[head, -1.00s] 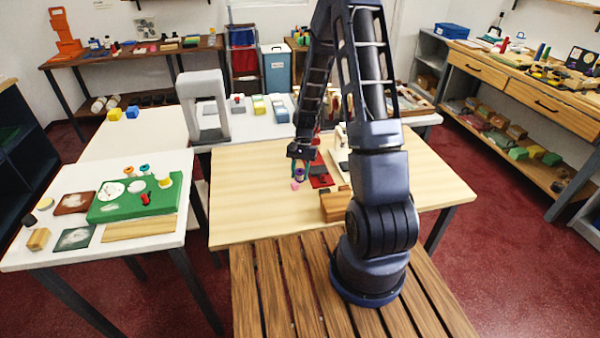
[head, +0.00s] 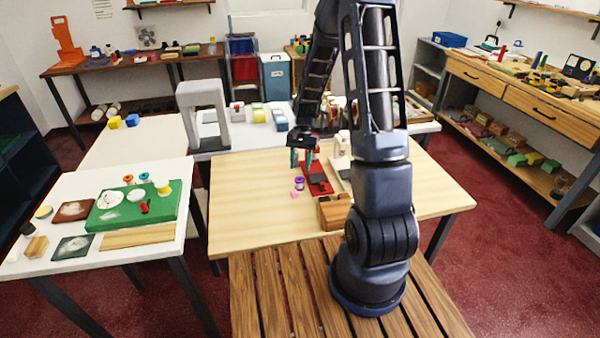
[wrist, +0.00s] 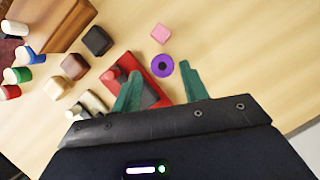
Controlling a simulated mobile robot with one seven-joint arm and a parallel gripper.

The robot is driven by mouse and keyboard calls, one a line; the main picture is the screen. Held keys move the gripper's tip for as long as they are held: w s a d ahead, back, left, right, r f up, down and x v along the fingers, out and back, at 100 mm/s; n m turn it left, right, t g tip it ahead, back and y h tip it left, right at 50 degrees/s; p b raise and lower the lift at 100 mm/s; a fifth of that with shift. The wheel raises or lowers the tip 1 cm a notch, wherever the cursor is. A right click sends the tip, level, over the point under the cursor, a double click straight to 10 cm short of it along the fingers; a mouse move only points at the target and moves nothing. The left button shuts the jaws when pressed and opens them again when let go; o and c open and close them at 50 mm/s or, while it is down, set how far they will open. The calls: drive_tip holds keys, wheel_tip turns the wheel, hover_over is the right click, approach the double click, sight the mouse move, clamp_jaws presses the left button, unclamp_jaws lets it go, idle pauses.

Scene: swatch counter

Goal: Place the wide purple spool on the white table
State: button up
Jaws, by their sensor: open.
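The purple spool (head: 299,183) stands on the light wooden table (head: 250,205), left of a red tray-like piece (head: 317,180) and beside a small pink block (head: 295,194). In the wrist view the spool (wrist: 162,66) shows end-on as a purple ring with a dark centre. My gripper (head: 302,158) is open and empty above the table, over and a little behind the spool. In the wrist view its green fingers (wrist: 160,80) are apart, with the spool just beyond their tips. A white table (head: 75,190) stands at the left; another white surface (head: 150,140) lies behind it.
On the left table are a green board (head: 120,215), a wooden plank and several small pieces. A grey arch (head: 203,115) stands behind the wooden table. A wooden block (head: 333,212) sits right of the spool. The wooden table's left and front are clear.

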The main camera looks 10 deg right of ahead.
drive_tip(key=s+d+r+n+t, duration=0.1)
drive_tip(key=s+r, duration=0.3)
drive_tip(key=r, duration=0.5)
drive_tip(key=s+d+r+n+t+h, duration=0.1)
drive_tip(key=s+d+r+t, duration=0.1)
drive_tip(key=s+r, duration=0.3)
drive_tip(key=s+d+r+n+t, duration=0.2)
drive_tip(key=s+r, duration=0.3)
drive_tip(key=r, duration=0.7)
drive_tip(key=shift+s+d+r+t+h, duration=0.25)
drive_tip(key=shift+r+t+h, duration=0.1)
drive_tip(key=shift+t, duration=0.25)
drive_tip(key=s+r, duration=0.1)
drive_tip(key=s, duration=0.1)
drive_tip(key=s+d+r+n+t, duration=0.1)
drive_tip(key=s, duration=0.2)
drive_tip(key=s+d+r+t, duration=0.1)
drive_tip(key=s+r, duration=0.1)
drive_tip(key=s, duration=0.1)
drive_tip(key=shift+s, duration=0.15)
drive_tip(key=shift+c, duration=0.3)
drive_tip(key=shift+a, duration=0.1)
drive_tip(key=n+g, duration=0.4)
drive_tip(key=n, duration=0.9)
hover_over(299, 179)
wheel_tip(299, 179, down, 27)
drive_tip(key=shift+f, duration=5.75)
